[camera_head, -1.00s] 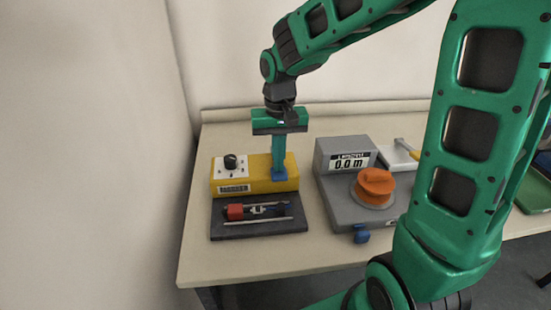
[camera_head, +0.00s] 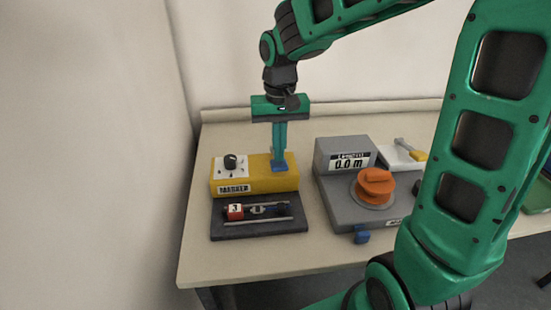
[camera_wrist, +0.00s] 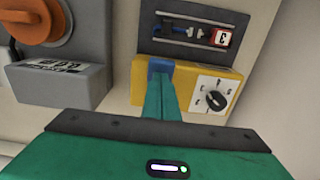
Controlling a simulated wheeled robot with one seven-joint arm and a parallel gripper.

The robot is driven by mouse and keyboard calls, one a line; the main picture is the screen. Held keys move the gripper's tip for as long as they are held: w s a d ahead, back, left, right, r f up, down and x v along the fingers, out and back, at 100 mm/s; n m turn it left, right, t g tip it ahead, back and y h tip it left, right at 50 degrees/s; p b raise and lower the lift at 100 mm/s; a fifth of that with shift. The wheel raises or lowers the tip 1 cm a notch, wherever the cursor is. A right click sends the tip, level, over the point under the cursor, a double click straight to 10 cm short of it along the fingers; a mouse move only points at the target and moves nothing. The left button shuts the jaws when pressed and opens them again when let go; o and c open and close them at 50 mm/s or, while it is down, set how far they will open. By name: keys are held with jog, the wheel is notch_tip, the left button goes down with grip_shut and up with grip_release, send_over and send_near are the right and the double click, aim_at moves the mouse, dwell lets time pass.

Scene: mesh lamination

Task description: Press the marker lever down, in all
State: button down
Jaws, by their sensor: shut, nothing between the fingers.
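The yellow marker box (camera_head: 256,184) stands on the table, with a blue lever (camera_head: 279,167) at its right end. In the wrist view the lever (camera_wrist: 160,68) is at the tips of my fingers. My gripper (camera_head: 279,158) is shut and empty, pointing down directly over the lever. I cannot tell whether the tips touch it. A dark grey tray (camera_head: 230,231) lies in front of the box, holding a red block (camera_head: 235,212) with a white face. In the wrist view that face (camera_wrist: 222,38) reads 3.
A black knob (camera_head: 231,162) sits on the box's white dial plate. To the right stands a grey device (camera_head: 341,212) with a display reading 0.0 m, an orange spool (camera_head: 375,186) and a blue tab (camera_head: 362,237). A white tray (camera_head: 393,157) with a yellow-handled tool is behind it.

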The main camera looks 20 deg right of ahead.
jog(key=shift+r, duration=2.5)
jog(key=s+d+f+m, duration=0.1)
jog(key=s+d+f, duration=0.1)
jog(key=s+d, duration=0.7)
jog(key=s+d+f+m, duration=0.2)
jog(key=s+d, duration=0.7)
jog(key=s, duration=0.6)
jog(key=shift+s+f+m, duration=0.15)
jog(key=shift+f+m, duration=0.15)
jog(key=shift+f, duration=0.05)
